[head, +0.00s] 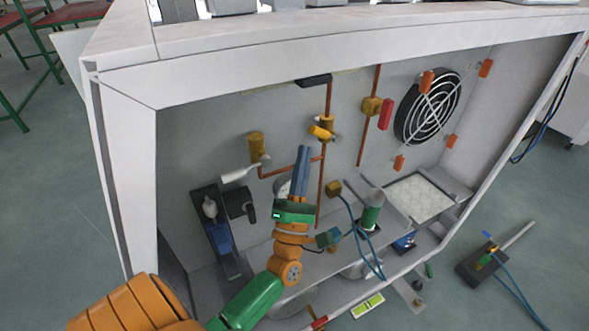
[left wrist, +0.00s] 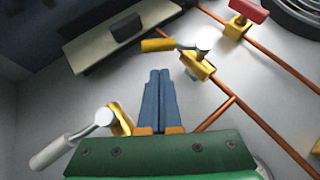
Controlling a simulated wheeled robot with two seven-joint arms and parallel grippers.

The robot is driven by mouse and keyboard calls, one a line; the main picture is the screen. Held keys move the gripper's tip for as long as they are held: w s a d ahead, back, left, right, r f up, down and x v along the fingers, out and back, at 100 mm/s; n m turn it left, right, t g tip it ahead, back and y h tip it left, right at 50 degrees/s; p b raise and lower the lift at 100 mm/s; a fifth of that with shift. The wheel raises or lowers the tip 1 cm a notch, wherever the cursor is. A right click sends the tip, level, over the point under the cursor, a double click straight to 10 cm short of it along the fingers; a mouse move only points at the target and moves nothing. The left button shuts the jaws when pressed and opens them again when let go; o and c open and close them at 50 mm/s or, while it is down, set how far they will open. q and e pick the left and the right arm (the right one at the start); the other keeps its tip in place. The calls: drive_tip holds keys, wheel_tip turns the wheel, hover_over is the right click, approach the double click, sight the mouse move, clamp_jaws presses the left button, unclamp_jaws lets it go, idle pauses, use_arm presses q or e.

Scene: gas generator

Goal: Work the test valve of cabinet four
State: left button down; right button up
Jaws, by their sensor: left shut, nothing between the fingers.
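Inside the open cabinet (head: 220,120), copper pipes carry several brass valves. One has a yellow handle (head: 321,132); it also shows in the left wrist view (left wrist: 158,45). One has a red handle (head: 386,114), also at the top of the left wrist view (left wrist: 248,11). One at the left has a pale grey handle (head: 238,173), which the left wrist view shows too (left wrist: 62,152). I cannot tell which is the test valve. My left gripper (head: 304,150) is shut and empty, its blue fingers pointing up just below the yellow-handled valve, apparently apart from it. My right gripper is out of view.
A black fan (head: 427,107) with a wire guard is on the back wall at the right. A green cylinder (head: 371,213) with blue hoses stands on the lower shelf. The cabinet's top beam (head: 330,45) and side post (head: 115,180) frame the opening. A tool with a hose (head: 485,262) lies on the floor.

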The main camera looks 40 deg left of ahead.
sight(325, 135)
use_arm(q)
drive_tip(key=shift+w+d+r, duration=0.25)
drive_tip(key=shift+r, duration=0.2)
drive_tip(key=shift+w+d+r, duration=0.2)
drive_tip(key=shift+d+r, duration=0.05)
drive_tip(key=shift+r, duration=0.15)
